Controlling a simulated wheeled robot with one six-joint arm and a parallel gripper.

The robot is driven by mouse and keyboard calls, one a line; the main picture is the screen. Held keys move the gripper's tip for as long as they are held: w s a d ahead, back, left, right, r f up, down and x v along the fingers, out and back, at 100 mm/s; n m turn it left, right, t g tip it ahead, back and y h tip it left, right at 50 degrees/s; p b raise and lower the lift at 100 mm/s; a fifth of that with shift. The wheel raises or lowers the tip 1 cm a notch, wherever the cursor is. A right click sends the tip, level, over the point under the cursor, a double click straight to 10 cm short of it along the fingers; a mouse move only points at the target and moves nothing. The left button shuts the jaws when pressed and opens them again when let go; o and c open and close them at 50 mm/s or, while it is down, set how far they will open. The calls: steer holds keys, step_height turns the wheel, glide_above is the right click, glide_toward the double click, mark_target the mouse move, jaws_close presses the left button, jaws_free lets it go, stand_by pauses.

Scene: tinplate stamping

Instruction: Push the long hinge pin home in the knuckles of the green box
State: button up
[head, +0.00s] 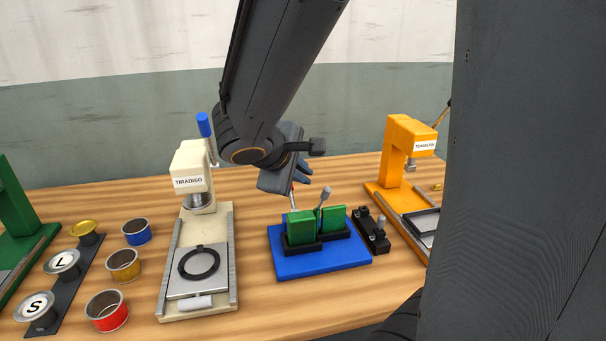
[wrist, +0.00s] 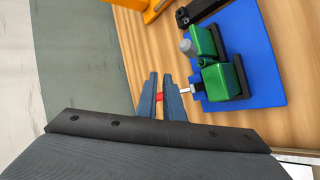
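The green box (head: 301,228) stands in black holders on a blue plate (head: 289,268); it shows as two green blocks in the wrist view (wrist: 221,87). A thin pale pin (wrist: 185,91) with red at its other end runs from the box's near edge to my gripper (wrist: 160,76). In the head view the pin (head: 293,203) stands below my gripper (head: 302,171). The blue-grey fingers are slightly apart, with red showing in the gap. The right finger covers part of the pin, so I cannot tell whether they grip it. The knuckles are not clear.
A grey-headed rod (head: 325,194) rises between the green blocks. A black block (head: 370,231) stands just right of the plate. The cream press (head: 190,172) is to the left, the orange press (head: 403,150) to the right. Several small tins stand far left.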

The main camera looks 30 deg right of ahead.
steer(key=shift+o, duration=1.1)
steer(key=v, duration=0.8)
